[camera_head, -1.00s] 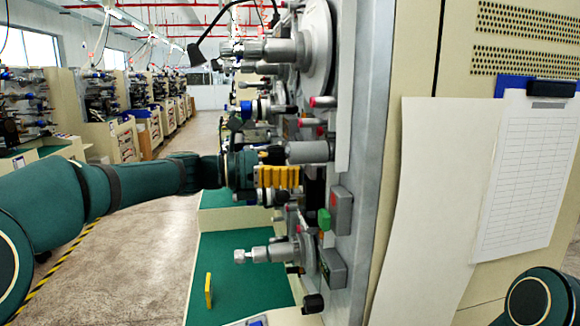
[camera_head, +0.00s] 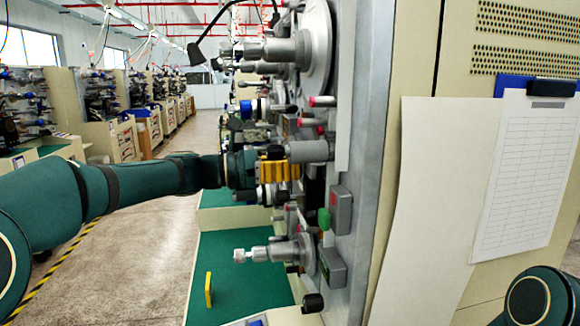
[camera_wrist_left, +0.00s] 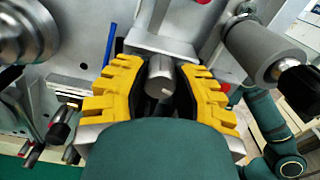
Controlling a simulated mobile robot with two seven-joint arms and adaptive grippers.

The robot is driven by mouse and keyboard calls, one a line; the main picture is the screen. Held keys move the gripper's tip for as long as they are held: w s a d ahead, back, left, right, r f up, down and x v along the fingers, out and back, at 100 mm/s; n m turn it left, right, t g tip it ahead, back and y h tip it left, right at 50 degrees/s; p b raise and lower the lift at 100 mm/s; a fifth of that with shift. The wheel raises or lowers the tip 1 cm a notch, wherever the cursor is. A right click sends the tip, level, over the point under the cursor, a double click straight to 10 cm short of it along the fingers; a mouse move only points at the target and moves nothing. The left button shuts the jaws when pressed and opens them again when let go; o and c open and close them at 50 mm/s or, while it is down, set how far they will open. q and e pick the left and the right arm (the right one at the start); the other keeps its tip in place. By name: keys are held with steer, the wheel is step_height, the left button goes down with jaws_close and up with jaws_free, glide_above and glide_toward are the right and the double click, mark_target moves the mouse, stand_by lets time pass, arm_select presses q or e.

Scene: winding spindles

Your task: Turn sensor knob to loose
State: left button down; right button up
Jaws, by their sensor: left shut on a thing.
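The sensor knob (camera_wrist_left: 160,80) is a short grey metal cylinder in the middle of the left wrist view. My left gripper (camera_wrist_left: 160,92) has a yellow ridged finger on each side of it and is shut on it. In the head view the same gripper (camera_head: 277,172) is at the machine's front panel, and the knob is hidden behind the fingers and cannot be made out. My right gripper is out of view; only a dark green part of my arm shows at the lower right.
A grey roller (camera_head: 308,151) sticks out close beside the gripper and shows at the right in the wrist view (camera_wrist_left: 265,50). Spindles project above and below, including a lower spindle (camera_head: 270,253). A green button (camera_head: 324,219) is below right. A yellow piece (camera_head: 208,290) stands on the green surface.

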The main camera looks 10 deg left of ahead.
arm_select(q)
steer(key=shift+n+p, duration=0.6)
steer(key=shift+n, duration=1.7)
steer(key=c, duration=0.7)
jaws_free()
steer(key=shift+a, duration=0.15)
steer(key=v, duration=1.1)
steer(key=shift+s+a, duration=0.15)
steer(key=shift+a, duration=0.2)
steer(key=shift+r, duration=0.1)
